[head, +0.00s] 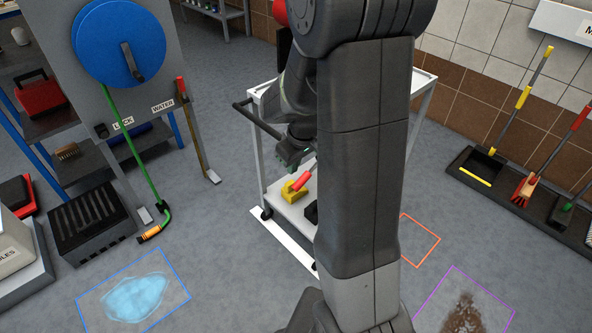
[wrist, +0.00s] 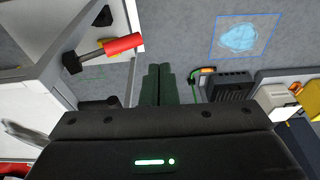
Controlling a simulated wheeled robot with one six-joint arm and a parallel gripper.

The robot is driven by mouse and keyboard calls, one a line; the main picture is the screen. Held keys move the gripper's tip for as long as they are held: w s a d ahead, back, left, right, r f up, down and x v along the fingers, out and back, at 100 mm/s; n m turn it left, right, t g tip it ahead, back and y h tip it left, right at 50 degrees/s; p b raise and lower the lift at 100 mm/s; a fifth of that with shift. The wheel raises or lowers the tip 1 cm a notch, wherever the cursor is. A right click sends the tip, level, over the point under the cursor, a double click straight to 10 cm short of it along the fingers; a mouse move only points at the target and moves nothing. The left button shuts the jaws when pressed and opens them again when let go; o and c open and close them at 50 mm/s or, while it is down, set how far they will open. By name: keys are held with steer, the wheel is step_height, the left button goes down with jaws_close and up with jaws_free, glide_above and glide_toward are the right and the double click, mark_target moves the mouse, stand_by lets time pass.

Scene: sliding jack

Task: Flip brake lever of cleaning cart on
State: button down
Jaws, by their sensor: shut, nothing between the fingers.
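The white cleaning cart (head: 255,150) stands mid-view in the head view, partly hidden behind my arm. A red-gripped lever (head: 302,181) shows low on the cart, next to a yellow piece. In the wrist view, a red grip on a grey rod with a dark end (wrist: 125,44), likely the same lever, lies left of my fingers, slanting up to the right. My gripper (head: 290,166) is above and close to the lever in the head view. Its dark green fingers (wrist: 159,68) are shut and empty, apart from the red grip in the wrist view.
A blue hose reel (head: 122,45) hangs on a grey panel at left, with a green hose to the floor. A black crate (head: 92,217) stands below it. Brooms stand in a black tray (head: 500,180) at right. Floor left of the cart is fairly clear.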

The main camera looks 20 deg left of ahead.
steer(key=shift+s+r, duration=0.25)
steer(key=shift+r, duration=0.25)
steer(key=shift+s+r, duration=0.25)
steer(key=shift+r, duration=0.2)
steer(key=shift+f, duration=0.15)
steer(key=p, duration=0.5)
glide_above(303, 182)
steer(key=x, duration=0.2)
steer(key=d+x, duration=0.1)
steer(key=x, duration=0.2)
steer(key=s+x, duration=0.1)
steer(key=x, duration=0.1)
steer(key=shift+d+f, duration=0.15)
steer(key=shift+f, duration=0.2)
steer(key=shift+w+d+r+p, duration=0.1)
steer(key=shift+w+r+p, duration=0.1)
steer(key=shift+p, duration=0.4)
